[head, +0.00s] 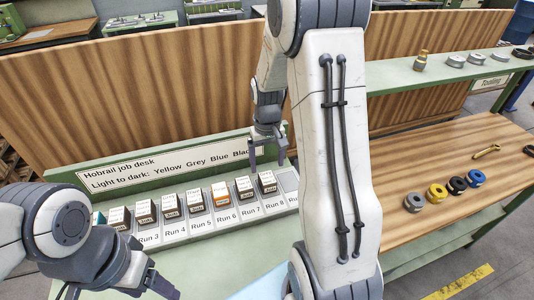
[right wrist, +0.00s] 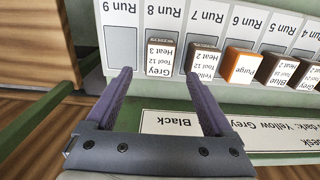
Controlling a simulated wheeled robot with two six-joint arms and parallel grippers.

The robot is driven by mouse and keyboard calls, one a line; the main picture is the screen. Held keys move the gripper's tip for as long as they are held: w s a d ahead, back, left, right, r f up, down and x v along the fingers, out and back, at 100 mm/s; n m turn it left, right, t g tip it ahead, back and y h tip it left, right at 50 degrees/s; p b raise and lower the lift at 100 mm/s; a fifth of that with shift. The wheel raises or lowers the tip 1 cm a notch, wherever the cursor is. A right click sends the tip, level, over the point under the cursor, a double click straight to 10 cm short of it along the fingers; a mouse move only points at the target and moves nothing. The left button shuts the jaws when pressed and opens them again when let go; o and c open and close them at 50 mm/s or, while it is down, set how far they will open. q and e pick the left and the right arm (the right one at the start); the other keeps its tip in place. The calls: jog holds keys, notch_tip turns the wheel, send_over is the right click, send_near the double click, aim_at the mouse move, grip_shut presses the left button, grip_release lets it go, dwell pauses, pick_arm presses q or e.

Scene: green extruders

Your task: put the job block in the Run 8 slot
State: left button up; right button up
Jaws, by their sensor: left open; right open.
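The job block (head: 268,183), dark-sided with a white label top, sits in the Run 8 slot of the desk rack. In the right wrist view the block (right wrist: 160,54) reads "Grey, Heat 3, Tool 12" and stands below the upside-down Run 8 label (right wrist: 168,12). My right gripper (head: 268,157) is open and empty, above and slightly behind the block.
A yellow-labelled block (right wrist: 203,60) sits in Run 7, beside an orange Purge block (right wrist: 238,62) in Run 6. More blocks fill the slots further left in the head view. The Run 9 slot (right wrist: 121,45) is empty. A sign board (head: 150,168) stands behind the rack.

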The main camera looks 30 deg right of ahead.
aim_at(267, 178)
notch_tip(267, 178, up, 5)
jog(key=s+a+r+n, duration=0.2)
jog(key=s+a+n, duration=0.1)
jog(key=a, duration=0.9)
jog(key=s+a+n, duration=0.3)
jog(key=s+a, duration=0.4)
jog(key=s, duration=0.2)
jog(key=s+a+r+n+y, duration=0.1)
jog(key=s+a+n, duration=0.3)
jog(key=s, duration=0.5)
jog(key=a, duration=0.2)
jog(key=shift+a+r, duration=0.2)
jog(key=shift+a, duration=0.15)
jog(key=shift+b, duration=0.3)
